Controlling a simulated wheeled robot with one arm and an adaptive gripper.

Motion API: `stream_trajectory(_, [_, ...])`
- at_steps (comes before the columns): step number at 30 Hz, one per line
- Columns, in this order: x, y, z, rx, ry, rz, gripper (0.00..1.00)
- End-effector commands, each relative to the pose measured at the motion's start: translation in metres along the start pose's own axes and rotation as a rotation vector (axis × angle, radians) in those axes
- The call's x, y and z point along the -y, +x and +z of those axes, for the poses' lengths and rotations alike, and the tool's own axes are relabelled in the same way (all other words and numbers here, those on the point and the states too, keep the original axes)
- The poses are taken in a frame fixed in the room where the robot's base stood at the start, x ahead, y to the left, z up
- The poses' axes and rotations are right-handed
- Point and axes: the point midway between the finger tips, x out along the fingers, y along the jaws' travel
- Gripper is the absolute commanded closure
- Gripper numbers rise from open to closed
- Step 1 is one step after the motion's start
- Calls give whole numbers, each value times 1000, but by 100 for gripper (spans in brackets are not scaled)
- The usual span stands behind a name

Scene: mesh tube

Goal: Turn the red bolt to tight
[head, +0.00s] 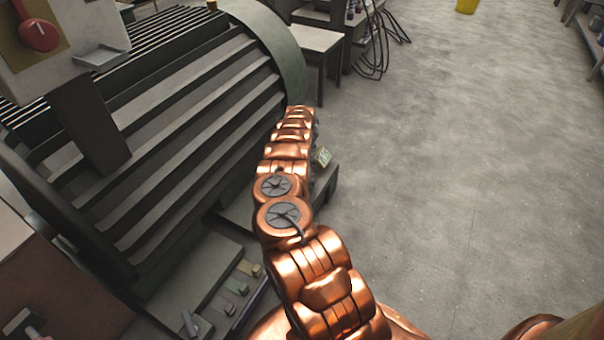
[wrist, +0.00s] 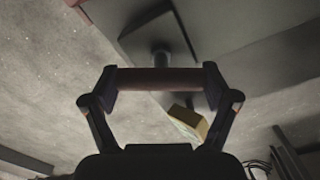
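In the wrist view a dark red bar, which I take for the red bolt's head (wrist: 160,81), lies crosswise between my two fingertips. A short grey round shaft (wrist: 160,58) shows just behind it and leads toward a grey plate. My gripper (wrist: 160,84) has a finger pad against each end of the bar, with no gap that I can see. In the head view my copper-coloured arm reaches toward the machine's right side. My gripper and the bolt cannot be made out there.
A large grey slatted machine (head: 190,140) fills the left of the head view. A small pale yellowish block (wrist: 188,122) is near my right finger in the wrist view. A red round knob (head: 38,36) sits on a panel at upper left. Open concrete floor (head: 450,160) is to the right.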

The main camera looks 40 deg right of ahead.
Motion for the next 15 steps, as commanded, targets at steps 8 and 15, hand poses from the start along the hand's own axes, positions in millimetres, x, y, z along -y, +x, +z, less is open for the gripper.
stream_trajectory(8, [0, 0, 1, 1, -2, 1, 0])
stream_trajectory(15, [1, -3, 2, 1, -3, 0, 0])
